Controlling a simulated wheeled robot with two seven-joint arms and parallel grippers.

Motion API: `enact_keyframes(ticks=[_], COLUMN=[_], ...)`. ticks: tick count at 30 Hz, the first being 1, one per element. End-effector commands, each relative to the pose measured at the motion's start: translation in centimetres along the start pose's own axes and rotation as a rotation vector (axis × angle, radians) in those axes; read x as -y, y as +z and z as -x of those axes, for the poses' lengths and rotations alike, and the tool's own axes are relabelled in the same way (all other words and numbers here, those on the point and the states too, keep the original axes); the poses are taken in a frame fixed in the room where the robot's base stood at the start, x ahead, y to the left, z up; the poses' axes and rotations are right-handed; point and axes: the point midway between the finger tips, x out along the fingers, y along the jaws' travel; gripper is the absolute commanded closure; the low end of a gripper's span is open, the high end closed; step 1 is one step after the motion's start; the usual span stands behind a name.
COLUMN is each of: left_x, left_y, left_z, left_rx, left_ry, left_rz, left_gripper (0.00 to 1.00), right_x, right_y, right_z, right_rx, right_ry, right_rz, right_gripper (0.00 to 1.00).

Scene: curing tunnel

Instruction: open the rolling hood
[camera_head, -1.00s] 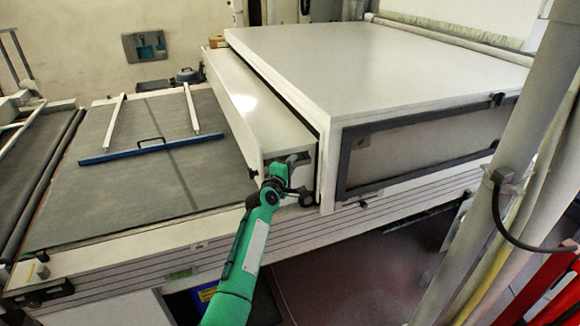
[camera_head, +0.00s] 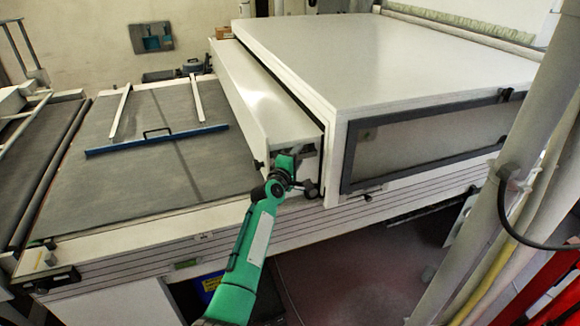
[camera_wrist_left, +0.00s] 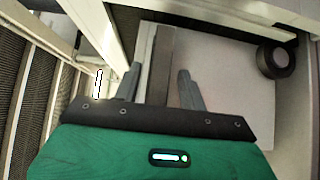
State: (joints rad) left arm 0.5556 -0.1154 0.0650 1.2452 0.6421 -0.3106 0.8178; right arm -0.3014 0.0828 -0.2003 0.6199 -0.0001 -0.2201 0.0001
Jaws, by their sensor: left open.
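The hood is a large white box (camera_head: 390,55) with a dark-framed side window (camera_head: 425,143), over the right part of the long bed. A lower, narrow white cover (camera_head: 252,90) sticks out from its left side; I cannot tell which of the two rolls. My left gripper (camera_head: 287,160) is at the near end of the narrow cover, partly hidden by its own wrist. In the left wrist view the left gripper (camera_wrist_left: 158,76) has its fingers apart, with a brownish upright strip (camera_wrist_left: 161,62) showing between them. I cannot tell whether they touch it. My right gripper is not in view.
The grey bed (camera_head: 150,180) left of the cover is open, with a blue bar (camera_head: 155,142) and two white rods on it. Pale pipes (camera_head: 500,215) and a red frame (camera_head: 545,290) stand at the right. A dark round part (camera_wrist_left: 276,60) is right of the fingers.

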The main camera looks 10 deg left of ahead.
Motion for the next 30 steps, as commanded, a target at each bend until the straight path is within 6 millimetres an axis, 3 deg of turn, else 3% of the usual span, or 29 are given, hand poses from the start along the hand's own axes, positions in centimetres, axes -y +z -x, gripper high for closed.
enact_keyframes(ticks=[5,21,30], left_x=[-0.3,-0.2,0.0], left_y=[0.0,0.0,0.0], left_z=[2.0,11.1,13.3], left_rx=[0.000,0.001,0.000], left_ry=[-0.002,-0.002,-0.001], left_rz=[0.000,-0.001,-0.001], left_gripper=[0.58,0.58,0.58], right_x=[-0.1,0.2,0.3], right_y=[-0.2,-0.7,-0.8], right_z=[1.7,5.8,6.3], right_rx=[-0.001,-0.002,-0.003], right_ry=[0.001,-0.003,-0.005], right_rz=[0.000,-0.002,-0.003], right_gripper=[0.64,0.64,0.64])
